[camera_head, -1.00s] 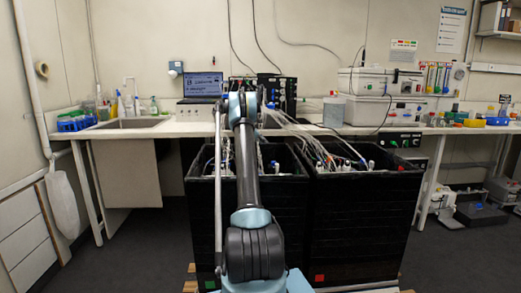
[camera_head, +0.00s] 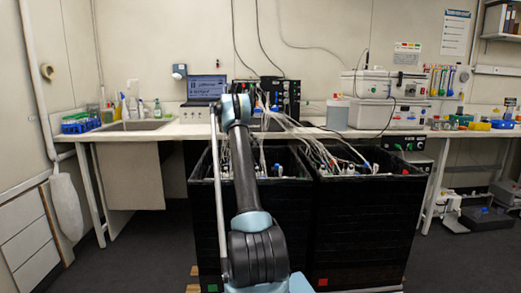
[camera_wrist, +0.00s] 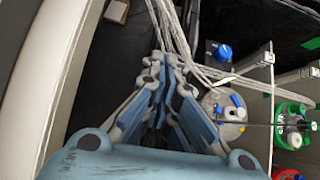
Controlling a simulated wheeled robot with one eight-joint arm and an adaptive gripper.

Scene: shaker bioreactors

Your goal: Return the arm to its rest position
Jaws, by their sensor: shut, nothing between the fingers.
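My arm (camera_head: 246,180) rises from the bottom of the head view and reaches forward over the left black shaker box. In the head view my gripper is hidden behind the arm's far end. In the wrist view my gripper (camera_wrist: 169,65) is shut and empty, its fingertips together. White tubes run just beyond the fingertips. A vessel with a metal lid and a blue cap (camera_wrist: 229,108) is to the right of the fingers. I cannot tell whether the fingers touch the tubes.
The left black box (camera_head: 285,225) and right black box (camera_head: 365,225) hold vessels and tube bundles. Behind them is a bench (camera_head: 180,130) with a laptop (camera_head: 205,88), a sink and white instruments. A vessel with a green ring (camera_wrist: 292,125) is at the wrist view's right.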

